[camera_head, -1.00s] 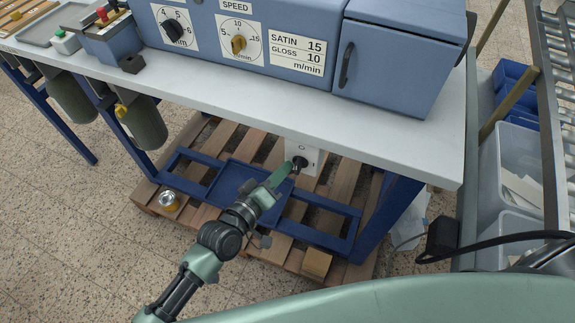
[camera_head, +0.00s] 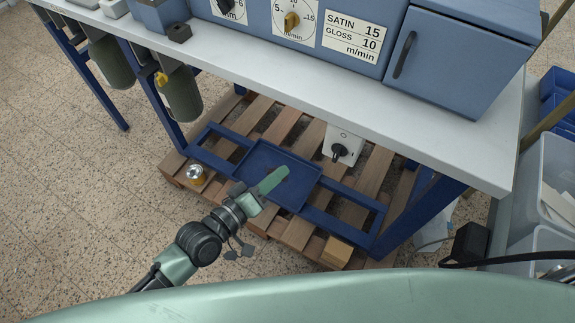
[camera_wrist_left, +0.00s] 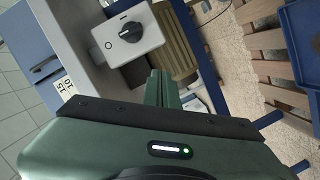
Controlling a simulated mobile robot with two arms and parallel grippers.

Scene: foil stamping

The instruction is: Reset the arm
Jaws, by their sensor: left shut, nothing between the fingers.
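My left gripper (camera_head: 272,180) is shut and empty in the head view. It hangs in front of the table, over the blue tray (camera_head: 296,188) on the low shelf. In the left wrist view its closed fingers (camera_wrist_left: 160,88) point at a white switch box (camera_wrist_left: 152,38) with a black rotary knob (camera_wrist_left: 131,32). The same switch box shows under the table edge in the head view (camera_head: 352,140), up and to the right of the gripper and apart from it. My right gripper is not in view.
A white table (camera_head: 440,140) carries a blue machine (camera_head: 300,35) with dials. Below it are a blue frame (camera_head: 408,222) and a wooden pallet (camera_head: 298,234) with a small tin (camera_head: 196,174) and a wooden block (camera_head: 337,250). Grey bins (camera_head: 548,200) stand at right. The floor at left is clear.

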